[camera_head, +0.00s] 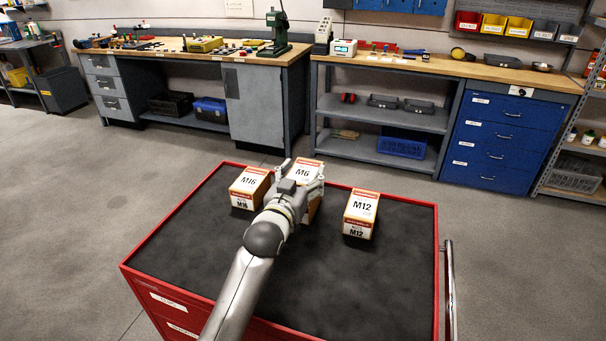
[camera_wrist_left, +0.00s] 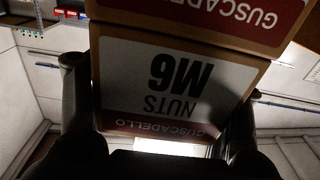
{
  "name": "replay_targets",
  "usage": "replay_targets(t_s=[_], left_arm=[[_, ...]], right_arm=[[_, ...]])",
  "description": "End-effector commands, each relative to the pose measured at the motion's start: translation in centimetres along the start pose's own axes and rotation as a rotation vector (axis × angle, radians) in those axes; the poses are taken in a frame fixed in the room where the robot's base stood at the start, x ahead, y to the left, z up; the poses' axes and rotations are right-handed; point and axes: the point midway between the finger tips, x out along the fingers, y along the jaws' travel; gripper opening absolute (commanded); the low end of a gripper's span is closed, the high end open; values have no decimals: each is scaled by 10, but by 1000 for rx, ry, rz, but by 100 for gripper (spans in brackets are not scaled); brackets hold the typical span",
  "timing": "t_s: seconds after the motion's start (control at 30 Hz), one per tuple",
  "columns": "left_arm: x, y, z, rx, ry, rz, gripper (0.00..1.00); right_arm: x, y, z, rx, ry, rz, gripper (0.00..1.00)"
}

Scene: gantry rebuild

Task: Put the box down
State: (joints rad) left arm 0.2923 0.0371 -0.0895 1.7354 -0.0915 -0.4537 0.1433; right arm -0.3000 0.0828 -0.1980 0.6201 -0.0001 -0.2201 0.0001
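The M6 box (camera_head: 308,168), white and tan with a red band, is at the far middle of the red cart's dark top (camera_head: 260,290). My left gripper (camera_head: 302,180) reaches it from the near side, one finger on each side, and looks shut on it. In the left wrist view the M6 label (camera_wrist_left: 180,82) shows upside down, with the left gripper's fingers (camera_wrist_left: 160,112) against the box sides. The arm hides the box's lower part, so I cannot tell whether it touches the mat. My right gripper is not in view.
An M16 box (camera_head: 249,184) stands close on the left of the M6 box, and an M12 box (camera_head: 361,212) stands to the right with a gap. The near and right parts of the cart top are clear. Workbenches (camera_head: 190,55) stand beyond the cart.

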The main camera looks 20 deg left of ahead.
Motion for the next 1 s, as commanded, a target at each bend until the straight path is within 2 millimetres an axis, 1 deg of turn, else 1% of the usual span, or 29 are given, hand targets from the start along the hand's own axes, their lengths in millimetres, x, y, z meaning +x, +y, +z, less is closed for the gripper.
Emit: replay_targets(t_s=[0.03, 0.17, 0.2, 0.5, 0.6, 0.77, 1.0], left_arm=[[0, 0, 1, 0, -2, 0, 74], [0, 0, 1, 0, -3, 0, 91], [0, 0, 1, 0, -3, 0, 93], [0, 0, 0, 0, -3, 0, 93], [0, 0, -4, 0, -2, 0, 93], [-16, 0, -1, 0, -3, 0, 93], [-59, 0, 0, -1, -4, 0, 93]], right_arm=[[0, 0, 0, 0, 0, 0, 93], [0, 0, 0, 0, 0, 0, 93], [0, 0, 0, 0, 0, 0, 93], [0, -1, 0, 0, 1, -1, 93], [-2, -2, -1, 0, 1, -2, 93], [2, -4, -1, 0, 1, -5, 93], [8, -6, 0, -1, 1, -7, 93]])
